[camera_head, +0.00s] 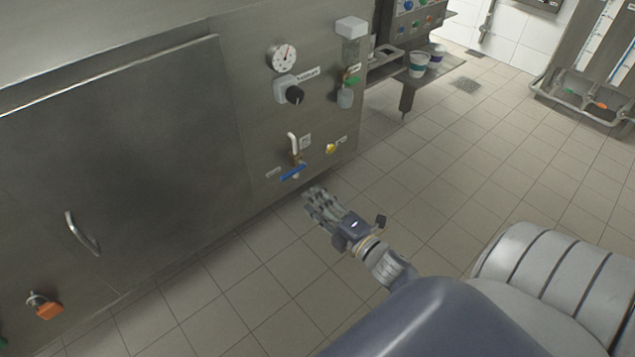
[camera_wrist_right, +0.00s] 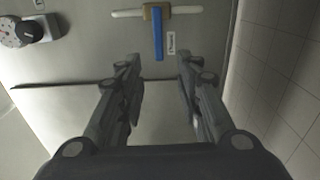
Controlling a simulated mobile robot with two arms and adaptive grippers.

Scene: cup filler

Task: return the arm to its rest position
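My right gripper (camera_head: 318,200) is in the middle of the head view, in front of the steel machine's lower right part and apart from it. In the right wrist view its two fingers (camera_wrist_right: 158,75) stand well apart with nothing between them. Beyond the fingertips is a blue-handled valve (camera_wrist_right: 158,32), which also shows in the head view (camera_head: 293,173) just above and left of the gripper. My right arm (camera_head: 390,266) reaches in from the lower right. My left gripper does not show in either view.
The steel machine (camera_head: 130,150) fills the left side, with a gauge (camera_head: 283,57), a black knob (camera_head: 294,95), a door handle (camera_head: 80,233) and an orange-handled valve (camera_head: 46,310). Cups (camera_head: 419,64) stand on a shelf behind. The tiled floor (camera_head: 460,165) to the right is clear.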

